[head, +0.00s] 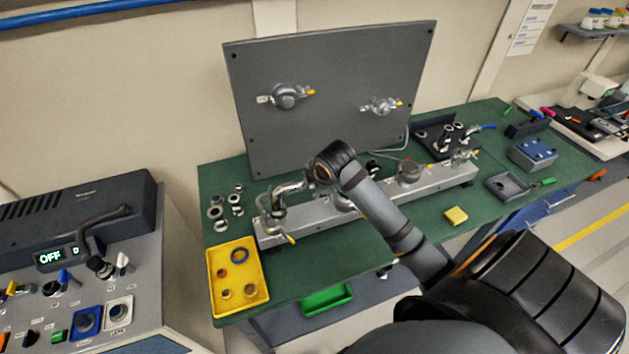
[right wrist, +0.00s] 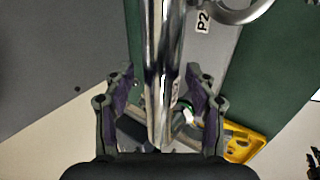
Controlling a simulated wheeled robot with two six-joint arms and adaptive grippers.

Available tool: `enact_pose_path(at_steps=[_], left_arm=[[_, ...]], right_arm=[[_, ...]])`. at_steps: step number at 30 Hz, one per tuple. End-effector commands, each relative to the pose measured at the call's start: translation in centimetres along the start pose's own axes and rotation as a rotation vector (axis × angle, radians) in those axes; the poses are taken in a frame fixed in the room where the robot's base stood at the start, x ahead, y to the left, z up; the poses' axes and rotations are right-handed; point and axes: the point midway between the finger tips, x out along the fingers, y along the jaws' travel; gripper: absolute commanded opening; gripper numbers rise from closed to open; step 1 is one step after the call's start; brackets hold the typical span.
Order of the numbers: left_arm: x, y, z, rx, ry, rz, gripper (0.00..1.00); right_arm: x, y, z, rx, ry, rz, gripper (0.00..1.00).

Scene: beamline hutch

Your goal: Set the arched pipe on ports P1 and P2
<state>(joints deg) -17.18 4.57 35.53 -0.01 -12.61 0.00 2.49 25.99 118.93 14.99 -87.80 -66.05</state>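The arched pipe (head: 290,187) is silver and shows at the left end of the grey rail (head: 380,193), above the left port fitting (head: 276,208). My right wrist hides its other end, and I cannot tell whether it is seated. In the right wrist view the pipe (right wrist: 164,75) runs between the fingers of my right gripper (right wrist: 159,88). The fingers are apart, with a visible gap on each side of the pipe. A label P2 (right wrist: 202,20) shows on the rail beside it. My left gripper is not in view.
A yellow tray (head: 214,300) with rings stands front left on the green bench. Several loose metal rings (head: 217,212) lie behind it. A grey upright panel (head: 330,75) stands behind the rail. A yellow block (head: 455,216) lies in front; bare bench surrounds it.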

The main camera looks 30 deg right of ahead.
Motion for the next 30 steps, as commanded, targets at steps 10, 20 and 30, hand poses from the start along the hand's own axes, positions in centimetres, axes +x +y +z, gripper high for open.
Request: enact_pose_path(at_steps=[10,20,30], left_arm=[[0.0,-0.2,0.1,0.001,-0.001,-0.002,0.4],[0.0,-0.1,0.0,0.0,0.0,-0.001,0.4],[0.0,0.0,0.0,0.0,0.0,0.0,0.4]], right_arm=[[-1.7,0.1,0.1,-0.002,-0.002,0.002,0.56],[-9.7,0.1,0.1,-0.007,-0.005,0.004,0.56],[-12.0,-0.1,0.0,0.0,0.0,-0.002,0.56]])
